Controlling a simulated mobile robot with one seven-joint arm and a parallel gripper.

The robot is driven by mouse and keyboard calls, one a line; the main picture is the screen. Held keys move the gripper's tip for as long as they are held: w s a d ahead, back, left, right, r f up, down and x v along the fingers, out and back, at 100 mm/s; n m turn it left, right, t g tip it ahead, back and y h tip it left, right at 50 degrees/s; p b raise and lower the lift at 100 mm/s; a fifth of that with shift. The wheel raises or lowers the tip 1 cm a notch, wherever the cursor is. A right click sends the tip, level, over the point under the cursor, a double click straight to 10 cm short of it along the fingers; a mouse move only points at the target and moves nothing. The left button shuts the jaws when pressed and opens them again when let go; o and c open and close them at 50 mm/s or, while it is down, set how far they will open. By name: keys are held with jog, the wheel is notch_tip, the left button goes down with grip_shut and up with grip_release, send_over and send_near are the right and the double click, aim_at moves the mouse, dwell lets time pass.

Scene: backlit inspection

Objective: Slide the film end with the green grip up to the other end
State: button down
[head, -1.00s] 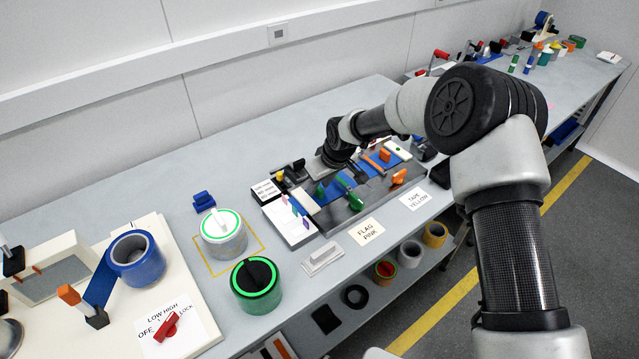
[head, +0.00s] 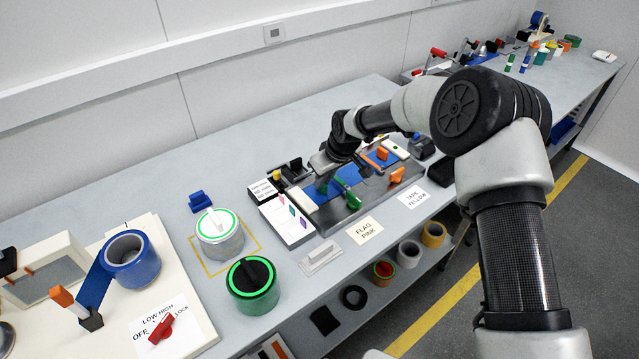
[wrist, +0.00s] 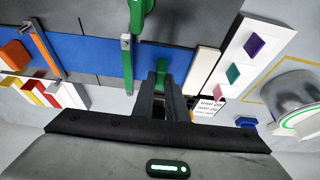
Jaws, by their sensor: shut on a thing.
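The blue film (head: 309,202) lies along a dark splicing plate (head: 345,214). My gripper (head: 322,178) is low over its left part, shut on the small green grip (head: 321,187). A green bar (wrist: 128,68) crosses the film just left of the fingers. A larger green lever (head: 353,201) stands at the plate's front. An orange grip (head: 382,153) stands on the film's right part. Whether the two film ends touch is not clear.
A pale block (wrist: 204,70) lies across the film right of my fingers. A white board with coloured flags (head: 288,222) lies left of the plate. A second orange grip (head: 397,175) is at the front edge.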

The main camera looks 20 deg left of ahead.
jog(key=c, duration=1.8)
grip_release()
jog(key=shift+w+d, duration=0.1)
jog(key=shift+w, duration=0.05)
jog(key=shift+o, duration=0.2)
jog(key=b+v, duration=0.1)
jog(key=v, duration=1.6)
jog(key=shift+r, duration=0.25)
jog(key=s+d+r+m+t+h, duration=0.1)
jog(key=s+d+r+m, duration=0.1)
jog(key=d+r, duration=0.35)
jog(key=s+d+r+m+h+p, duration=0.1)
jog(key=s+d+r, duration=0.2)
jog(key=d, duration=0.6)
jog(key=s+d+r+m+t+h, duration=0.1)
jog(key=s+d+r+m, duration=0.1)
jog(key=d+r, duration=0.35)
jog(key=s+d+m+t+h, duration=0.1)
jog(key=s+d+m, duration=0.6)
jog(key=s+d, duration=1)
jog(key=shift+s+d+r+m+t+p, duration=0.3)
jog(key=shift+s+r+p, duration=0.15)
jog(key=shift+s, duration=0.4)
